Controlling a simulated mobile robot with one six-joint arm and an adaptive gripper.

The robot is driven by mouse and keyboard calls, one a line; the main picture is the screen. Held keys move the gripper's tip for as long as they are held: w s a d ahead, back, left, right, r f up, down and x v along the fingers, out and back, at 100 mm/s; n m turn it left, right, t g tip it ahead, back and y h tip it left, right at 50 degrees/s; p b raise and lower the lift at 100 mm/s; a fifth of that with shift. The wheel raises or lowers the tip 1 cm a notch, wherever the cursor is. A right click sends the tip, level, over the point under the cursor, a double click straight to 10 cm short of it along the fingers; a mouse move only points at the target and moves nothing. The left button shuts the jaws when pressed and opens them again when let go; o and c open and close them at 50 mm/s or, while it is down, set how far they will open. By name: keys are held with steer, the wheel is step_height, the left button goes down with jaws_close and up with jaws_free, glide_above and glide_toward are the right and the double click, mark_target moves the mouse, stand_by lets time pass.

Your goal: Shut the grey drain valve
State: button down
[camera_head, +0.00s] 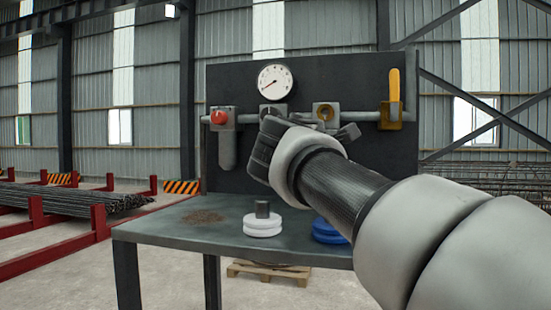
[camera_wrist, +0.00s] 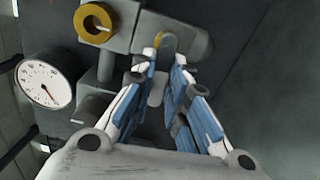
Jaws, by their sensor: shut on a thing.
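The grey drain valve (camera_wrist: 157,88) shows in the wrist view as a small light grey handle between my fingers, below a thick grey pipe body. My gripper (camera_wrist: 168,60), with white and blue fingers, is shut on this handle. The fingers hide part of it, so I cannot tell its exact angle. In the head view my gripper (camera_head: 268,145) is in front of the board's pipework, below the gauge, and its own body hides the fingertips and most of the valve.
A round gauge (camera_head: 275,81) is above my gripper. Below, the table (camera_head: 180,232) carries a white round piece (camera_head: 262,226) and a blue one (camera_head: 328,230).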

steer(key=shift+r+m, duration=0.15)
steer(key=shift+m, duration=0.35)
steer(key=c, duration=1.6)
jaws_free()
steer(key=shift+o, duration=0.2)
steer(key=v, duration=1.2)
